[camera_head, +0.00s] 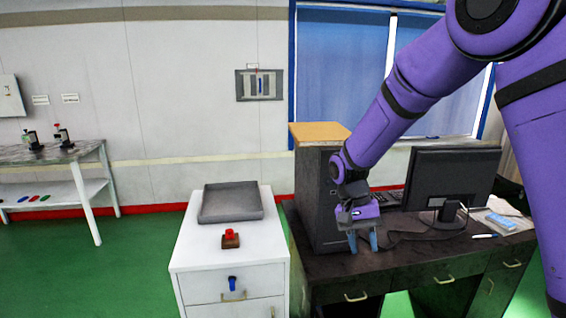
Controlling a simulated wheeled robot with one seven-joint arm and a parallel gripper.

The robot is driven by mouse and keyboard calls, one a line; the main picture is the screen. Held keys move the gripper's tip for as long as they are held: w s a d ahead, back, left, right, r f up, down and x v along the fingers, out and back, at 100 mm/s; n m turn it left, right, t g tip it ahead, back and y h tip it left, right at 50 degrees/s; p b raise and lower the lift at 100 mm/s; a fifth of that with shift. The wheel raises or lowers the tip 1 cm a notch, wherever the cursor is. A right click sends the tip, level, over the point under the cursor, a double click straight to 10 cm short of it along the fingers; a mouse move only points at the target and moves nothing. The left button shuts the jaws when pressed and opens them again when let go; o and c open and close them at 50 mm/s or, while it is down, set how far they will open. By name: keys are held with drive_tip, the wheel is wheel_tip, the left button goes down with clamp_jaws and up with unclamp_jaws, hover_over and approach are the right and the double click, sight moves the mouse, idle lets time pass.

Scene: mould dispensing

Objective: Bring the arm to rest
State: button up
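My purple arm (430,75) reaches in from the upper right and bends down toward the dark desk. My gripper (363,243) points down above the front left part of the desk, in front of the black computer tower (318,195). Its two blue-grey fingers are spread apart, with nothing seen between them. Whether the fingertips touch the desktop cannot be told.
A monitor (455,178) and keyboard stand right of my gripper on the desk (430,262). A white cabinet (215,262) at left bears a grey tray (231,215) and a small red-topped block (230,238). A side table (85,150) stands far left. Green floor lies open between.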

drive_tip(key=s+d+r+n+t+y, duration=0.1)
drive_tip(key=s+d+r, duration=0.2)
drive_tip(key=r, duration=0.2)
drive_tip(key=s+d+r+t, duration=0.2)
drive_tip(key=s+r, duration=0.2)
drive_tip(key=r, duration=0.1)
drive_tip(key=s+d+r+n+t+y, duration=0.1)
drive_tip(key=s+d+r, duration=0.2)
drive_tip(key=r, duration=0.3)
drive_tip(key=s+d+r+t, duration=0.2)
drive_tip(key=s+t, duration=0.1)
drive_tip(key=s, duration=0.4)
drive_tip(key=s+d+r+n+t, duration=0.1)
drive_tip(key=s+d+r+t, duration=0.1)
drive_tip(key=s, duration=0.5)
drive_tip(key=shift+s+r+t, duration=0.35)
drive_tip(key=shift+t, duration=0.05)
idle(0.4)
